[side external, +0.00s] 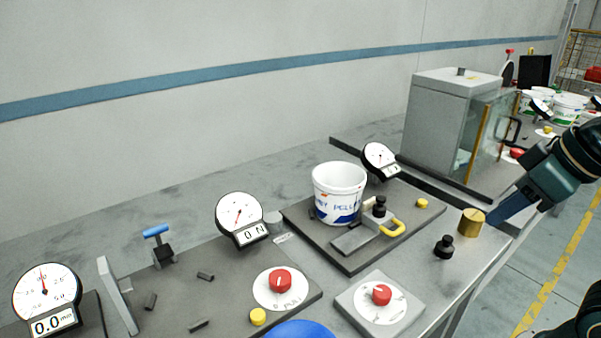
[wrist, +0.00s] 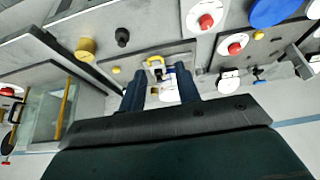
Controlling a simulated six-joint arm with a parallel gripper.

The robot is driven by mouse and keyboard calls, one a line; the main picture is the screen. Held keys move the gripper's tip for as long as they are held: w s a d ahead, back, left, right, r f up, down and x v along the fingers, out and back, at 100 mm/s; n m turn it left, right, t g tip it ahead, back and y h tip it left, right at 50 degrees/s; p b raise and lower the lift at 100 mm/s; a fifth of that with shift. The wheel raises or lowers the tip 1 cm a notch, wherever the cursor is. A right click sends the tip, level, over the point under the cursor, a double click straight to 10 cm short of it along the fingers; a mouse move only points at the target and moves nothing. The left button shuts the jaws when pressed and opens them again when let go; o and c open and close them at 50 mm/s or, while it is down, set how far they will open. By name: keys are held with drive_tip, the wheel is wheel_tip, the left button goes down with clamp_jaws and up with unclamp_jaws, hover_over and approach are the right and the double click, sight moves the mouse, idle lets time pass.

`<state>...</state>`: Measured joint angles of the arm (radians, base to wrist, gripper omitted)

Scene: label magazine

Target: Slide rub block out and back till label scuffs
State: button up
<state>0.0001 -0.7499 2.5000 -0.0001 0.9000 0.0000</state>
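A white tub (side external: 339,188) with a blue and red label stands upright on a dark plate (side external: 356,262). The grey rub block (side external: 357,238) lies at its front, with a yellow handle (side external: 394,228) and a black knob (side external: 379,205) beside it. Whether the block touches the label I cannot tell. My gripper (side external: 494,218) is at the right, off the bench's front edge and apart from the block. In the wrist view my gripper (wrist: 160,78) has its two blue fingers apart with nothing held; the yellow handle (wrist: 155,60) and part of the tub (wrist: 168,92) show between them.
A brass weight (side external: 471,222) and a black weight (side external: 444,247) stand between my gripper and the plate. A dial gauge (side external: 380,160) is behind the tub. A red-knob box (side external: 380,297) is in front. A glass-doored cabinet (side external: 452,125) stands at the back right.

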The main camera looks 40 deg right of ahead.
drive_tip(key=m+g, duration=0.3)
drive_tip(key=m, duration=1.5)
hover_over(400, 229)
drive_tip(key=s, duration=0.3)
drive_tip(key=s+x, duration=0.1)
drive_tip(key=x, duration=0.2)
drive_tip(key=shift+w+f, duration=0.1)
drive_tip(key=shift+f, duration=0.1)
drive_tip(key=x, duration=1.3)
drive_tip(key=shift+f, duration=0.4)
